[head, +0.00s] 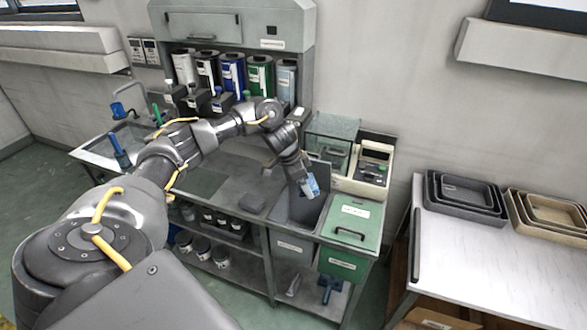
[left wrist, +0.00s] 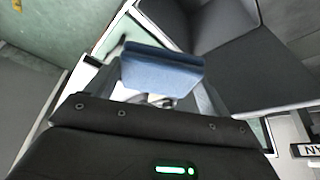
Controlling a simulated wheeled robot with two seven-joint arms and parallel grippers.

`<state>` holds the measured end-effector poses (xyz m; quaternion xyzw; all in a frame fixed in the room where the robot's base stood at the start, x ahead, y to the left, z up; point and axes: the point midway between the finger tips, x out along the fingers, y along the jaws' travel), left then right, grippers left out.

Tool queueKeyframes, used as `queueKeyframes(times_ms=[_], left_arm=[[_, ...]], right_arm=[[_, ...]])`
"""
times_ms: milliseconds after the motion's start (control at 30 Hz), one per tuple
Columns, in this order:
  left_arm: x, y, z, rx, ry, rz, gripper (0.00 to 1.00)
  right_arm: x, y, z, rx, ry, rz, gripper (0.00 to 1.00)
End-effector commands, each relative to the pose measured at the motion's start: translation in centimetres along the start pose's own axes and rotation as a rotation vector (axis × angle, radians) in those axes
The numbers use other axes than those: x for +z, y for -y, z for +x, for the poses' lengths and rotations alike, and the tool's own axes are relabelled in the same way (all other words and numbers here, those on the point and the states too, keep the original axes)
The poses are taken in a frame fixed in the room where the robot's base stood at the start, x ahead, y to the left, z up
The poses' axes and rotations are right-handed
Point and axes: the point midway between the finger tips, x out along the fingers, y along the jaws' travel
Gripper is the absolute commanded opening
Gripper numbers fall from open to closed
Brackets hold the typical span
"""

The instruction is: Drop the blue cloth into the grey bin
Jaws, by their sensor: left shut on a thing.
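The blue cloth (head: 312,186) is in the jaws of my left gripper (head: 306,182), at the right part of the bench. In the left wrist view the blue cloth (left wrist: 160,70) shows as a flat folded piece between the fingers. The grey bin (head: 296,214) is an open dark box set into the bench. The gripper and cloth appear over its opening, though their height above it is hard to tell. The grey bin (left wrist: 255,70) also shows at the upper right of the left wrist view. My right gripper is not in view.
A green-lidded bin (head: 350,222) with a black handle stands right of the grey bin. Behind are a glass-sided box (head: 330,140) and a beige device (head: 362,168). A white table (head: 480,260) with nested trays (head: 465,195) stands at the right.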

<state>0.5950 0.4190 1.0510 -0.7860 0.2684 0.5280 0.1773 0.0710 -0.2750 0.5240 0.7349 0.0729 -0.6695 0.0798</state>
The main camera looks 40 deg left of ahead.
Motion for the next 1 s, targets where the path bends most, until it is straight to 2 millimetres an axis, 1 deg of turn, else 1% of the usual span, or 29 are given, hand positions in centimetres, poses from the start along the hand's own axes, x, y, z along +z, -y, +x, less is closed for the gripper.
queueKeyframes(times_ms=[33, 100, 200, 467, 667, 867, 1000], left_arm=[[1.0, 1.0, -0.3, -0.004, 0.002, -0.019, 0.60], [2.1, 2.0, -0.2, -0.010, 0.001, -0.030, 0.60], [3.0, 2.8, -0.1, -0.015, -0.001, -0.037, 0.60], [3.3, 3.0, 0.2, -0.018, -0.003, -0.037, 0.60], [3.7, 3.0, 1.2, -0.017, -0.003, -0.037, 0.60], [4.4, 3.0, 3.0, -0.017, -0.003, -0.037, 0.60], [5.0, 3.0, 4.5, -0.018, -0.003, -0.037, 0.60]], right_arm=[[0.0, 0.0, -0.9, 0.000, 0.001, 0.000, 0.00], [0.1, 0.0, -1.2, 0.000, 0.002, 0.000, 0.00], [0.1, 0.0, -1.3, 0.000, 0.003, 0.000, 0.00], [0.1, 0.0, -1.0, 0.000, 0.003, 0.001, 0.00], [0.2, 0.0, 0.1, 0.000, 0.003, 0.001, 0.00], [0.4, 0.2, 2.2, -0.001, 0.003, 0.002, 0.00], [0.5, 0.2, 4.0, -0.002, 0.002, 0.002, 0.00]])
